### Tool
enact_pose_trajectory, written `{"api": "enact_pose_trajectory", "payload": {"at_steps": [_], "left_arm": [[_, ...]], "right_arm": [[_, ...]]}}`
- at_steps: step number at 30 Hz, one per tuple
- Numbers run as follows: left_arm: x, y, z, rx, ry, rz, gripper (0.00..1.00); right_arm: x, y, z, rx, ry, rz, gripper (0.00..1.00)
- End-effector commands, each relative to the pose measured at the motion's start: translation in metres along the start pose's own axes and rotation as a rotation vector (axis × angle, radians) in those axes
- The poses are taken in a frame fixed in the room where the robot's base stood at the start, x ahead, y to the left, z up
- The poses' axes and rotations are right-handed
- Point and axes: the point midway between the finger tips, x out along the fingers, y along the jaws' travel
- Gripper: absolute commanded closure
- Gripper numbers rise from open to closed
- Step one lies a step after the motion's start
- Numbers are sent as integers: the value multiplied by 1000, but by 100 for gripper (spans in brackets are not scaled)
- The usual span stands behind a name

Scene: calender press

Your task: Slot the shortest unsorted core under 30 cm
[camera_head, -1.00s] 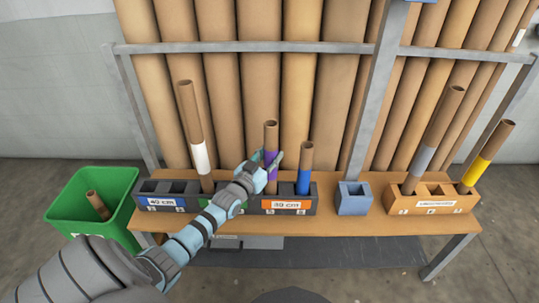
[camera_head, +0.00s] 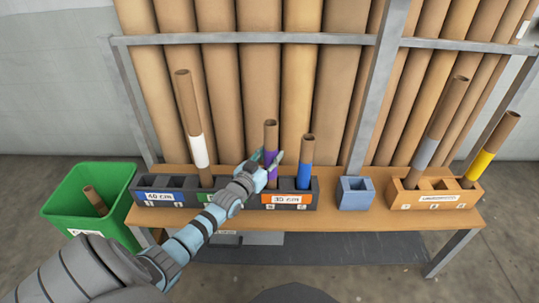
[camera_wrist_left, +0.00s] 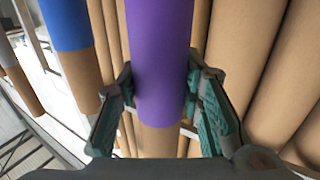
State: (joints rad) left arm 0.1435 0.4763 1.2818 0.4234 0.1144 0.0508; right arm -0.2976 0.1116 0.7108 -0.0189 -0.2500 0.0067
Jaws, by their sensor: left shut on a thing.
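My left gripper (camera_head: 268,165) is shut on a brown cardboard core with a purple band (camera_head: 271,132), held upright over the dark rack (camera_head: 232,203). In the left wrist view the fingers (camera_wrist_left: 158,118) flank the purple band (camera_wrist_left: 160,60). The core's lower end is hidden behind the hand and the rack front, so I cannot tell how deep it sits. Just right of it, a blue-banded core (camera_head: 306,175) stands in the same rack's orange-labelled section (camera_head: 287,199), whose number is hard to read. My right gripper is not in view.
A white-banded core (camera_head: 199,150) stands left in the rack, near the 40 cm section (camera_head: 166,197). An orange tray (camera_head: 436,203) holds grey-banded (camera_head: 427,150) and yellow-banded (camera_head: 482,164) cores. Large tubes stand behind.

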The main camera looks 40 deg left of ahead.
Motion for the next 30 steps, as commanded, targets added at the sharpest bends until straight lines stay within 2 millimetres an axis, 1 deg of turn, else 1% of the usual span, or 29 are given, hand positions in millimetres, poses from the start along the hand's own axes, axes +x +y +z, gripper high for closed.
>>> {"api": "enact_pose_trajectory", "payload": {"at_steps": [10,13,30], "left_arm": [[0,0,9,1,0,0,96],[0,0,12,1,0,0,96],[0,0,26,0,0,0,96]], "right_arm": [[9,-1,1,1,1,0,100],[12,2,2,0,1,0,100],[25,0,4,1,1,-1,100]]}}
